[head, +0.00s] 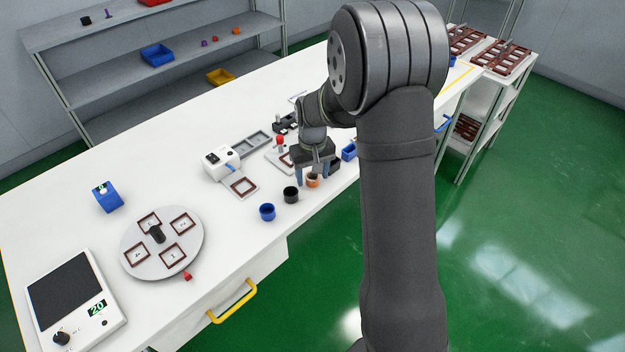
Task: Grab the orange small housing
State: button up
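The orange small housing (313,182) is a small round cup with a dark inside. It stands on the white table near its front edge, below my gripper. My gripper (312,174) points down with its two blue fingers spread, one to each side of the housing. A gap seems to show between the fingers and the housing, so the gripper looks open. The gripper body hides part of the view above the cup. I cannot tell how high the fingertips are over the table.
A black cup (291,195) and a blue cup (267,212) stand left of the housing. A white machine (222,161) and a round turntable (190,235) are further left.

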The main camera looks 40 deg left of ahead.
jog(key=c, duration=0.8)
jog(key=shift+c, duration=0.2)
jog(key=shift+r, duration=0.1)
